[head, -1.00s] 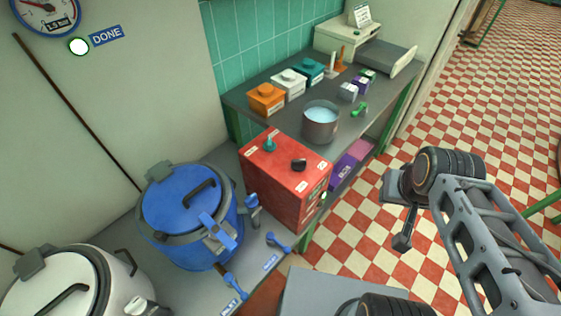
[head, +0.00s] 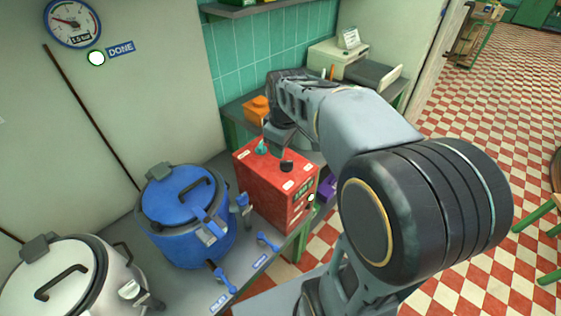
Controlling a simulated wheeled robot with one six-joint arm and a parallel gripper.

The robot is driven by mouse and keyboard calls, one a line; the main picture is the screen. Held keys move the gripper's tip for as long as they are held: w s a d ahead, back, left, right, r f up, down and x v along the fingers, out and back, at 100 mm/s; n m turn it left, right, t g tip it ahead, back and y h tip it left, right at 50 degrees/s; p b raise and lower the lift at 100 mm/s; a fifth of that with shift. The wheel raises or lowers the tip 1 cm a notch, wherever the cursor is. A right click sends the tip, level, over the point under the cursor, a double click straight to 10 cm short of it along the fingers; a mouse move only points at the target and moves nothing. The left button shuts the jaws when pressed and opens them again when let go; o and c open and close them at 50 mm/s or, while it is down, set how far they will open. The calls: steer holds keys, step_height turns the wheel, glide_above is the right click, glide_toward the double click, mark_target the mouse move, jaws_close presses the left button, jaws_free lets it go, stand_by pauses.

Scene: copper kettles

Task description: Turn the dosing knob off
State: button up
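The red box (head: 262,172) stands on the counter right of the blue kettle. On its top are a teal knob (head: 261,147) at the back left and a black knob (head: 287,166) nearer the middle. Their labels are too small to read, so I cannot tell which is the dosing knob. My gripper (head: 278,152) points down over the top of the box, just behind the black knob and right of the teal one. Its fingers are dark and small here; I cannot tell their opening or whether they touch a knob.
The blue kettle (head: 178,234) and white kettle (head: 62,288) stand left of the box, with blue levers (head: 268,242) in front. An orange container (head: 257,108) is behind. A gauge (head: 72,22) hangs on the wall. My arm hides much of the back counter.

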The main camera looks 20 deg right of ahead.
mark_target(287, 161)
steer(key=w+d+f+n+g, duration=0.2)
steer(key=w+d+f+n, duration=0.2)
steer(key=w+d+n, duration=0.45)
steer(key=shift+m, duration=0.95)
steer(key=f, duration=0.4)
steer(key=w+a+f, duration=0.1)
steer(key=f, duration=0.3)
steer(key=a+f+p, duration=0.1)
steer(key=f, duration=0.3)
steer(key=shift+w+a+f, duration=0.1)
steer(key=shift+w+f, duration=0.05)
steer(key=shift+w, duration=0.15)
steer(key=shift+f, duration=0.75)
steer(key=shift+c, duration=0.2)
jaws_close()
